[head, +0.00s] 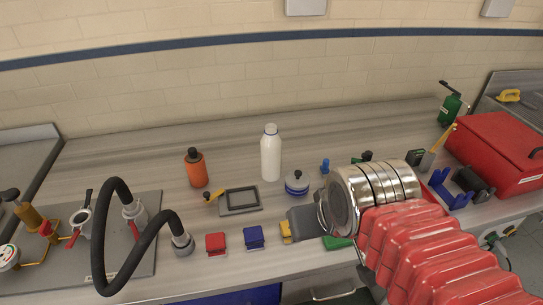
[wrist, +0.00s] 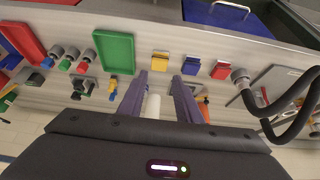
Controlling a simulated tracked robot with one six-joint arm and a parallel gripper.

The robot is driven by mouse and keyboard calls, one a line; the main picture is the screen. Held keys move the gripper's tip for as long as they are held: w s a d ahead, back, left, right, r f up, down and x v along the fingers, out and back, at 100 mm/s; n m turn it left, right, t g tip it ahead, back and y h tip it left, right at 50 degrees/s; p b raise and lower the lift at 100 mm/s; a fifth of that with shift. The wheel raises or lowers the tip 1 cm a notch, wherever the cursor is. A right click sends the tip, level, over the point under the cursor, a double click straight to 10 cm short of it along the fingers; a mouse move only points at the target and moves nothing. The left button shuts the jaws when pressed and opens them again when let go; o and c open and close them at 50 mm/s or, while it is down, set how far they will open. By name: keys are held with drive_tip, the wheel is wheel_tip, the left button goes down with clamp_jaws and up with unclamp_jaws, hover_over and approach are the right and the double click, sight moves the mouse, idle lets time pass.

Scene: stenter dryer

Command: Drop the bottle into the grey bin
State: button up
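A plain white bottle (head: 270,153) with a pale cap stands upright on the counter, near the middle of the head view. An orange bottle (head: 196,168) with a dark cap stands to its left. My gripper (wrist: 160,77) shows two purple-grey fingers spread apart in the wrist view. The white bottle also shows between them in the wrist view (wrist: 152,107), beyond the fingers and partly hidden by my gripper body. In the head view my gripper (head: 303,222) is over the counter's front, right of the white bottle and apart from it. I cannot make out a grey bin for certain.
A grey frame (head: 240,200), a blue-and-white round pot (head: 297,183), red block (head: 215,243) and blue block (head: 254,237) lie near the bottle. A black hose (head: 105,235) arches at left. A red box (head: 495,150) stands right. The counter behind the bottle is clear.

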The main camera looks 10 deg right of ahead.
drive_tip(key=shift+o, duration=0.4)
drive_tip(key=o, duration=0.3)
drive_tip(key=shift+w+r, duration=0.3)
drive_tip(key=o, duration=0.7)
drive_tip(key=shift+n+g, duration=0.4)
drive_tip(key=shift+g, duration=0.1)
drive_tip(key=w+r, duration=0.1)
drive_tip(key=w, duration=0.1)
drive_tip(key=w+r, duration=0.3)
drive_tip(key=w, duration=0.1)
drive_tip(key=shift+w+a+r, duration=0.1)
drive_tip(key=shift+a+r, duration=0.15)
drive_tip(key=shift+r, duration=0.15)
drive_tip(key=shift+c, duration=0.2)
drive_tip(key=w+r+n+g, duration=0.15)
drive_tip(key=w+r, duration=0.25)
drive_tip(key=w, duration=0.6)
drive_tip(key=n+g, duration=0.1)
drive_tip(key=g, duration=0.2)
hover_over(270, 137)
drive_tip(key=w, duration=0.1)
wheel_tip(270, 137, down, 4)
drive_tip(key=f, duration=0.1)
drive_tip(key=shift+w+d, duration=0.25)
drive_tip(key=shift+w, duration=0.25)
drive_tip(key=shift+f, duration=4.3)
